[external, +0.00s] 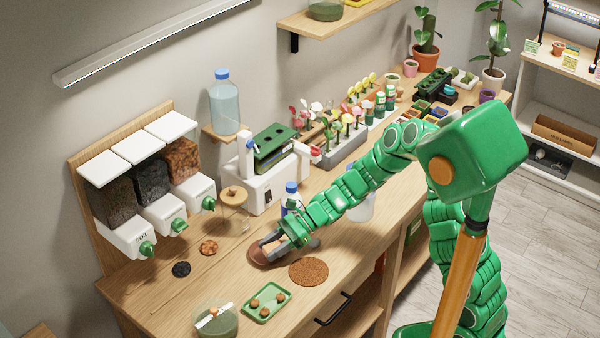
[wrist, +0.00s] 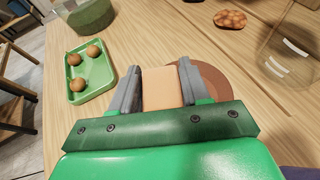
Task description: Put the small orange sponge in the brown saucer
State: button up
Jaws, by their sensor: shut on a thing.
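My gripper (external: 268,247) is low over the worktop at the brown saucer (external: 256,258), a dark round dish. In the wrist view my gripper (wrist: 158,72) has its two grey fingers shut on the small orange sponge (wrist: 161,90), a pale orange block. The saucer (wrist: 223,83) shows behind and to the right of the sponge, partly covered by the right finger. The sponge overlaps the saucer's left part in this view; I cannot tell whether it touches it. The sponge is not clearly visible in the external view.
A speckled round brown mat (external: 308,271) lies right of the saucer. A green tray (external: 266,306) with several brown balls and a glass bowl (external: 216,320) stand near the front. Black (external: 181,269) and orange-brown (external: 209,247) piles, a lidded jar (external: 233,207) and a bottle (external: 291,196) are nearby.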

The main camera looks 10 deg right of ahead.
jog(key=shift+f, duration=0.45)
jog(key=o, duration=1)
jog(key=shift+r, duration=0.1)
jog(key=shift+r, duration=0.25)
jog(key=shift+w+d+r, duration=0.1)
jog(key=shift+d+r, duration=0.05)
jog(key=shift+r, duration=0.1)
jog(key=v, duration=1.1)
jog(key=shift+w+d, duration=0.1)
jog(key=shift+d, duration=0.15)
